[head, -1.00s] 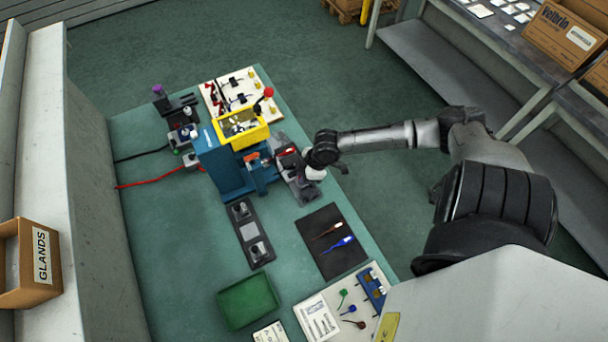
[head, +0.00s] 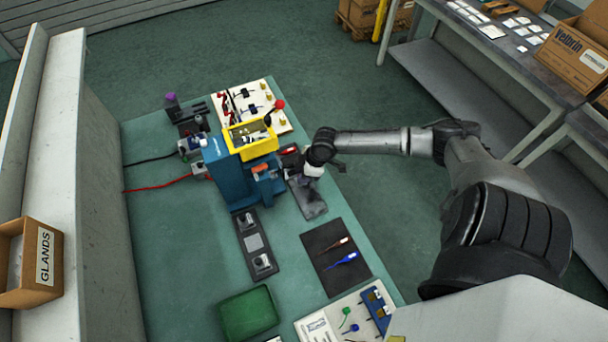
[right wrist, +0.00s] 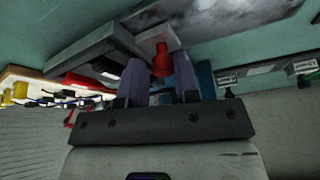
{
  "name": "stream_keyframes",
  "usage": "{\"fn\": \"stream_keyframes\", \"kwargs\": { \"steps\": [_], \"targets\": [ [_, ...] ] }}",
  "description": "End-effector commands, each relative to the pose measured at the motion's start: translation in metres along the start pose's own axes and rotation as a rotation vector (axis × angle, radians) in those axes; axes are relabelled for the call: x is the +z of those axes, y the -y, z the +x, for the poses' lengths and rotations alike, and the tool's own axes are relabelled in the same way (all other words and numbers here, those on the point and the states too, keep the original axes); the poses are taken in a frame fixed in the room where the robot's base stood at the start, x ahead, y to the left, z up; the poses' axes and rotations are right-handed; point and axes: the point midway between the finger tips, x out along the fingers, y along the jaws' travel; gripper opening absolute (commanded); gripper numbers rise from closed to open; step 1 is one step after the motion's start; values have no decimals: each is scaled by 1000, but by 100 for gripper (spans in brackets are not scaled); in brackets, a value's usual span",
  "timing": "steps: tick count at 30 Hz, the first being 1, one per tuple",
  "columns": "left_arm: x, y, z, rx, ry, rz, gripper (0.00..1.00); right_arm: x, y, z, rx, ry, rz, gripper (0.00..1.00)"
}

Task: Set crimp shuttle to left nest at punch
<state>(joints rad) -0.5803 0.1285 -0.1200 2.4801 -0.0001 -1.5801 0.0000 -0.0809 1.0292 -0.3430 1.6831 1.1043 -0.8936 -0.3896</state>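The blue punch press (head: 224,178) stands left of the middle in the head view, with an orange part on its front. Right of it lies a dark slide plate (head: 309,201) with a worn, bare near end. What looks like the crimp shuttle (head: 289,151), a dark bar with red on it, sits at its far end; its light block shows in the right wrist view (right wrist: 158,38). My right gripper (head: 312,170) is at the shuttle's right end. Its fingers (right wrist: 160,62) appear closed around a red knob. The nests are hard to make out. My left gripper is out of view.
A dark fixture strip (head: 254,242), a black mat (head: 323,238) with two tools and a green tray (head: 248,314) lie nearer.

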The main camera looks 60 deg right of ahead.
Motion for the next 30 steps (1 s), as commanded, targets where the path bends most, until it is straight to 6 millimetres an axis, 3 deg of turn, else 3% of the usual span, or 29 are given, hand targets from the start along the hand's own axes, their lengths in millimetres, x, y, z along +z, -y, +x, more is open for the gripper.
{"fn": "stream_keyframes", "kwargs": {
  "steps": [8,13,24,30],
  "targets": [
    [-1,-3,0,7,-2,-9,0,0,0,0,-1,-1,-1,33],
    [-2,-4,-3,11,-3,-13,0,0,0,-12,0,0,-1,33],
    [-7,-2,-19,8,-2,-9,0,0,0,-86,0,5,-5,33],
    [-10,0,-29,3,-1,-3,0,0,1,-117,-1,5,-2,33]
  ]
}}
